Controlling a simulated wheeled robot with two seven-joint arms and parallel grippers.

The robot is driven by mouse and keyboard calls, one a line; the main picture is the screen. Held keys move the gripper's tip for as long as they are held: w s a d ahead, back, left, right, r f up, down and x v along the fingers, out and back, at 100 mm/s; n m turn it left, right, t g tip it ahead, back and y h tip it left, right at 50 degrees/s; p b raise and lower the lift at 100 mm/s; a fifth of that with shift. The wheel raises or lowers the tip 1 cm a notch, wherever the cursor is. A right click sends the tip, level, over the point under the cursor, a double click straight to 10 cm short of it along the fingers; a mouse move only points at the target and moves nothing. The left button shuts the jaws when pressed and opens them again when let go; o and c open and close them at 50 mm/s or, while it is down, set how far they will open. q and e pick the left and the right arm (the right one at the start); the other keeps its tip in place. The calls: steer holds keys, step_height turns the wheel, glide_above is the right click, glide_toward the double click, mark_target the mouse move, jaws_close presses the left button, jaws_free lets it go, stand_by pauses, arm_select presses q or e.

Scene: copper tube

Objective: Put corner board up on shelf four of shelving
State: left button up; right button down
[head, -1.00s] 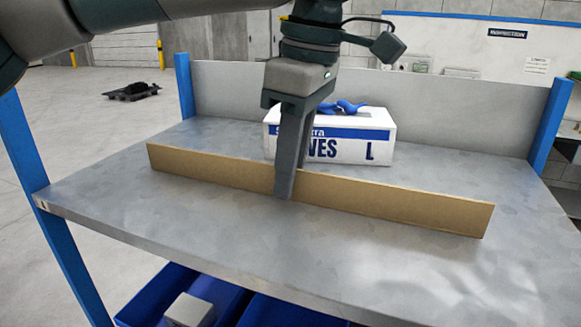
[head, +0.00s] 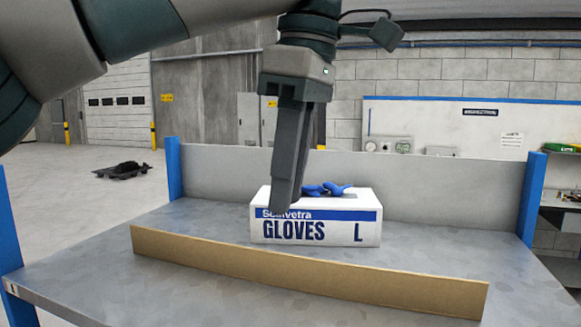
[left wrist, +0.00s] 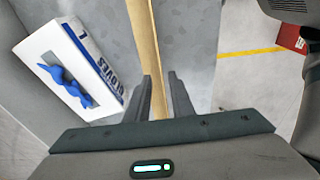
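The corner board (head: 310,276) is a long tan strip standing on its long edge across the grey shelf (head: 400,256) of the blue-posted shelving. It also shows in the left wrist view (left wrist: 146,40), running away from the fingers. My left gripper (head: 283,207) is above the board in the head view, with the fingertips clear of its top edge and the glove box behind them. In the left wrist view my left gripper (left wrist: 162,78) has its fingers apart with a gap between them, holding nothing. My right gripper is not in view.
A white glove box (head: 345,231) with blue gloves (head: 328,189) on top stands behind the board. A grey back panel (head: 430,192) and blue posts (head: 531,195) close the shelf's rear.

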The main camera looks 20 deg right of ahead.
arm_select(q)
step_height(320, 180, up, 2)
steer(key=shift+s+d+r, duration=0.1)
steer(key=shift+s+r, duration=0.05)
steer(key=shift+r, duration=0.1)
stand_by(0.5)
